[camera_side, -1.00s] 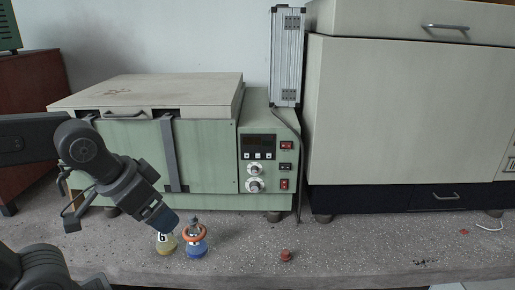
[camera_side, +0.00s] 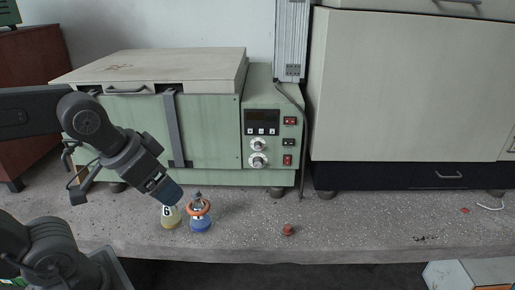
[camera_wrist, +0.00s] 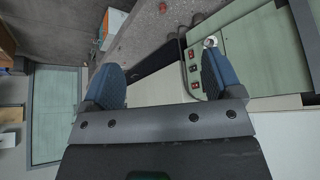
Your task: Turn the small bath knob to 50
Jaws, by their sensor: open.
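The pale green bath (camera_side: 210,165) stands at the back of the bench, with a control panel at its right end. Two silvery knobs sit one above the other under the display: an upper knob (camera_side: 258,144) and a lower knob (camera_side: 258,160). The upper one looks slightly smaller; their settings are too small to read. My gripper (camera_side: 170,195) is left of the panel, in front of the bath and apart from both knobs. In the wrist view my gripper (camera_wrist: 162,60) has its two blue fingers wide apart, with nothing held. A knob (camera_wrist: 210,41) shows beside the right finger there.
A yellow flask (camera_side: 170,217) marked 6 and a blue flask (camera_side: 201,222) with an orange ring stand just below my gripper. A small red object (camera_side: 288,230) lies on the bench. A cable (camera_side: 303,130) hangs right of the panel. The bench before the panel is mostly clear.

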